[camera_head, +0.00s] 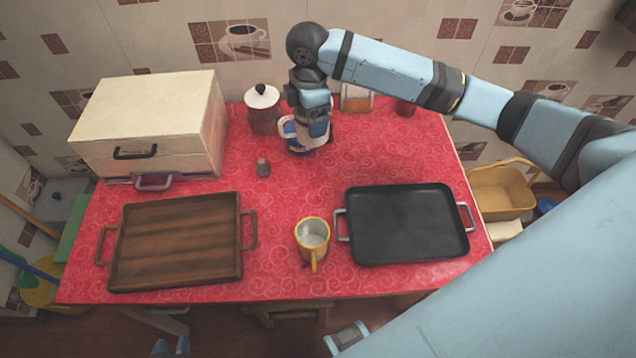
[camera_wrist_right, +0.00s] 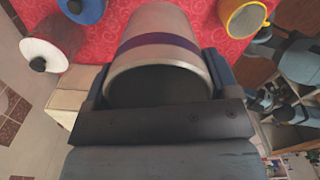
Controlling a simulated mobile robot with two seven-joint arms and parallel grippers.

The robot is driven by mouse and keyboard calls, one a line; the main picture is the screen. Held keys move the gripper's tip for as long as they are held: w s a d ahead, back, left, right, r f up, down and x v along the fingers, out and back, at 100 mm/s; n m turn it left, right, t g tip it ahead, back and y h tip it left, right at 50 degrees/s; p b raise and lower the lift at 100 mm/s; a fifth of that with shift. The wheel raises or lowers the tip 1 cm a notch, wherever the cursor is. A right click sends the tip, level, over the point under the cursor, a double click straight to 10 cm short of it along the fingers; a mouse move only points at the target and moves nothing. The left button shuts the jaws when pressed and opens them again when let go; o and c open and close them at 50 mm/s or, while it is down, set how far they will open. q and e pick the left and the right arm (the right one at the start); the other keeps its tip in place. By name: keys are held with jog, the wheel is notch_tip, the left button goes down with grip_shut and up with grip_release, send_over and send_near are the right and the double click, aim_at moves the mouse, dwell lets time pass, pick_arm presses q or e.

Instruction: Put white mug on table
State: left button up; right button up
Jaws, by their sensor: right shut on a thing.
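The white mug (camera_wrist_right: 160,42), pale with a dark band, is held between the fingers of my right gripper (camera_wrist_right: 158,95) in the right wrist view. In the head view the right gripper (camera_head: 311,98) is over the back middle of the red table (camera_head: 290,185), with the mug (camera_head: 318,128) below it. I cannot tell whether the mug's base touches the cloth. A blue-and-white item (camera_head: 288,128) is just left of the mug, partly hidden.
A yellow mug (camera_head: 313,235) stands at the front between a wooden tray (camera_head: 180,240) and a black tray (camera_head: 405,222). A white-lidded jar (camera_head: 262,110), a small shaker (camera_head: 263,167) and a cream bread box (camera_head: 150,125) stand further back. The cloth right of the shaker is clear.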

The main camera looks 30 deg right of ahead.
jog(key=n, duration=0.4)
jog(key=shift+s+d+f+n, duration=0.25)
jog(key=shift+s+n, duration=0.05)
jog(key=shift+s, duration=0.1)
jog(key=shift+f, duration=0.15)
jog(key=shift+n, duration=0.3)
jog(key=shift+d+f, duration=0.1)
jog(key=shift+f, duration=9.8)
jog(key=shift+f, duration=0.15)
jog(key=o, duration=1)
jog(key=shift+c, duration=0.2)
notch_tip(320, 180, up, 12)
